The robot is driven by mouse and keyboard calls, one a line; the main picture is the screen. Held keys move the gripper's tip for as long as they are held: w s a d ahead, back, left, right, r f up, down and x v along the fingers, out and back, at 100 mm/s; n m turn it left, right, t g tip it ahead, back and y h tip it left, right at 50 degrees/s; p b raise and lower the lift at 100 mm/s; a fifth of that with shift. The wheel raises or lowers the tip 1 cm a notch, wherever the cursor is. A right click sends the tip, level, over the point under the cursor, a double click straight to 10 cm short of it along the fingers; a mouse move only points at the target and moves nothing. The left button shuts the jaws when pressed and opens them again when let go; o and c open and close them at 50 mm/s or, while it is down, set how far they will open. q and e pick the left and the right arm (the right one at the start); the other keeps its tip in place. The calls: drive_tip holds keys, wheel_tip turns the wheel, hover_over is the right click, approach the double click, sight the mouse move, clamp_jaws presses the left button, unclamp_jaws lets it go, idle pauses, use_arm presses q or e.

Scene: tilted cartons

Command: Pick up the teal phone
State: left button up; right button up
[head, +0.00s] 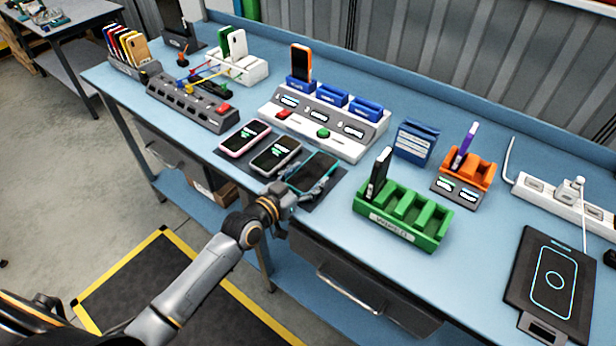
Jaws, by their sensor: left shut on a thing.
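The teal phone (313,171) has a dark screen and a teal edge. It is at the right end of a dark mat (263,175) near the table's front edge, beside a grey phone (276,154) and a pink phone (245,137). The fingers are small here and partly hidden by the phone and the wrist. I cannot tell whether the phone is clear of the mat. My right gripper is not in view.
A white and grey station (325,122) with blue slots and an orange phone (301,62) stands behind the mat. A green rack (404,217) holding a dark phone is to the right. A black charging pad (552,285) lies at far right. Blue tabletop is bare between rack and pad.

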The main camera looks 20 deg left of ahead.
use_arm(q)
wheel_tip(320, 180, up, 3)
drive_tip(key=shift+f, duration=0.15)
drive_tip(key=s+r, duration=0.1)
drive_tip(key=s+d+r, duration=0.1)
drive_tip(key=r, duration=0.1)
drive_tip(key=s+r, duration=0.2)
drive_tip(key=shift+d+r, duration=0.15)
drive_tip(key=shift+d, duration=0.25)
drive_tip(key=s+d+r+b, duration=0.1)
drive_tip(key=s+d+r, duration=0.25)
drive_tip(key=s, duration=0.45)
drive_tip(key=s+a+n+t+y, duration=0.1)
drive_tip(key=s+a+n+y, duration=0.1)
drive_tip(key=a+n+y, duration=0.3)
drive_tip(key=d+m+h, duration=0.3)
drive_tip(key=w+d+r+m+g+h, duration=0.1)
drive_tip(key=d+m+h, duration=0.1)
